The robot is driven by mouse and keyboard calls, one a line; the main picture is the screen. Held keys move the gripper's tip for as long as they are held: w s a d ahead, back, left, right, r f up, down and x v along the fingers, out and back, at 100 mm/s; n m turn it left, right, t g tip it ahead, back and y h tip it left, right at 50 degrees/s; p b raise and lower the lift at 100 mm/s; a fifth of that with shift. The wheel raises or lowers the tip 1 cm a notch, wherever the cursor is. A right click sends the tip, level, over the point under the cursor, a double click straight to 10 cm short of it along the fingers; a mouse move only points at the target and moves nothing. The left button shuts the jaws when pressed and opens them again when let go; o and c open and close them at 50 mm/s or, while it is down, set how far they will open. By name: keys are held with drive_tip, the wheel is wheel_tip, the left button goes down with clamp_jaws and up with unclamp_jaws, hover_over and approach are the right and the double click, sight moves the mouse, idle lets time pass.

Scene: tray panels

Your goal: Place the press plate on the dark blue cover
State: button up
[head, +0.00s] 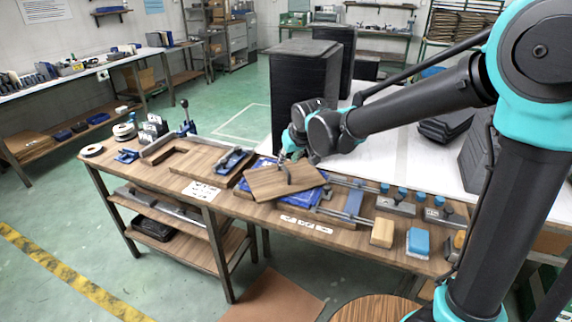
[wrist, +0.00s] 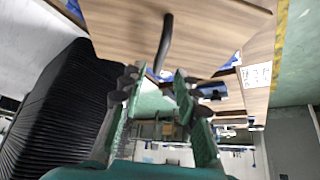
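The press plate (head: 268,184) is a flat wooden board with a dark bar handle (head: 288,174). It lies askew over the dark blue cover (head: 312,196) on the bench and hides most of it. Blue shows past its left and right sides. Whether the plate touches the cover all round cannot be told. My gripper (head: 291,158) is just above the far side of the plate. In the wrist view, the fingers (wrist: 157,82) are apart, with the end of the handle (wrist: 165,45) between their tips and gaps on both sides. The plate (wrist: 215,35) fills the upper part there.
Right of the cover are metal rails, a blue-grey bar (head: 354,203), a yellow block (head: 383,232) and a blue block (head: 418,242). Left are a wooden panel with a blue clamp (head: 231,160) and a white label sheet (head: 202,192). A black cabinet (head: 304,85) stands behind.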

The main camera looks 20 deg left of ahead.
drive_tip(key=shift+v, duration=2.25)
